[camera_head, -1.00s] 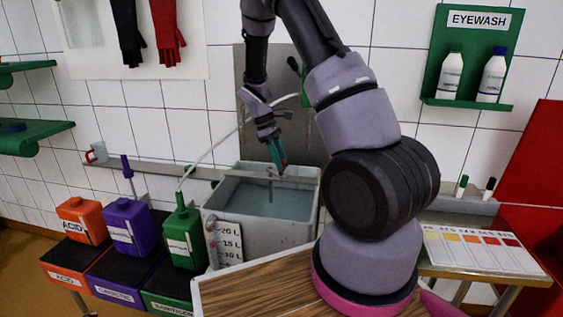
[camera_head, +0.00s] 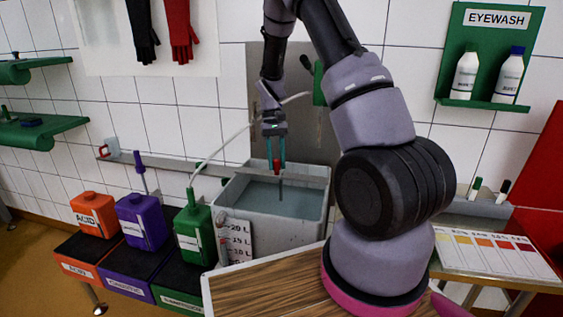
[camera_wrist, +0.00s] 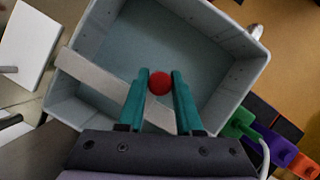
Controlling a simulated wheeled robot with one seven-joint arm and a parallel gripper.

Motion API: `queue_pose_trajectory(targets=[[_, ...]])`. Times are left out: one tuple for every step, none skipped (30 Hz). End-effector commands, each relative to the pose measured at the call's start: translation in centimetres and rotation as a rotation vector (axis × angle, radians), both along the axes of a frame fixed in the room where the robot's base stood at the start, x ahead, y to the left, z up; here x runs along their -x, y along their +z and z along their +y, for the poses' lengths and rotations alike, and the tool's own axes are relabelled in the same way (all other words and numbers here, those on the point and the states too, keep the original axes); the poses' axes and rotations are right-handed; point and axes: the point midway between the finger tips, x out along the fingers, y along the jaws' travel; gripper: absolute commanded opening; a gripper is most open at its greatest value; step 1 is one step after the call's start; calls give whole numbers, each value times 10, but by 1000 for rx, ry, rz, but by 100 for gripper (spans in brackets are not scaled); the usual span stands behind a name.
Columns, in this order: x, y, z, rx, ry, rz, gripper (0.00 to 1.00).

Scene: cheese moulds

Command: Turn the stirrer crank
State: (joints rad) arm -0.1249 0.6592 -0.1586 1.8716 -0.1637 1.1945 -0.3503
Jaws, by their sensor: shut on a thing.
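The stirrer crank's red knob (camera_head: 277,167) stands above the grey tank (camera_head: 320,205) in the head view. A thin dark shaft (camera_head: 281,190) hangs below it into the tank. In the wrist view the round red knob (camera_wrist: 160,83) sits between the tips of my teal fingers. My gripper (camera_head: 275,162) points down over the tank and is shut on the knob; it also shows in the wrist view (camera_wrist: 160,86). A flat grey bar (camera_wrist: 100,80) crosses the tank under my fingers. The crank's arm is mostly hidden.
Orange (camera_head: 95,215), purple (camera_head: 142,222) and green (camera_head: 193,232) canisters stand left of the tank. A pale hose (camera_head: 230,140) arches from the green one past my gripper. A wooden board (camera_head: 265,290) lies in front. The eyewash shelf (camera_head: 485,102) hangs at right.

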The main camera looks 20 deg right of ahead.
Motion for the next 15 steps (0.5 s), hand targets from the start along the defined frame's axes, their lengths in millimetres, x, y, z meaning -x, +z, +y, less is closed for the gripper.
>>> queue_pose_trajectory(targets=[[-3, 1, 1, 0, -45, -5, 0], [-4, 1, 3, -1, -74, -5, 0], [-6, 1, 4, 0, -110, -5, 0], [-7, 1, 5, -1, -138, -5, 0], [-8, 1, 7, -1, -166, -6, 0], [-9, 1, 8, -1, -200, -6, 0], [-10, 1, 9, 0, -227, -5, 0], [-12, 1, 10, -1, -252, -6, 0], [-13, 1, 11, 0, -284, -6, 0], [-14, 1, 12, -1, -308, -6, 0], [-15, 1, 12, -1, -330, -7, 0], [-16, 1, 13, -1, -359, -7, 0], [-17, 1, 14, -1, -379, -6, 0], [-18, 1, 15, -1, -398, -6, 0], [-19, 1, 16, -1, -422, -6, 0]])
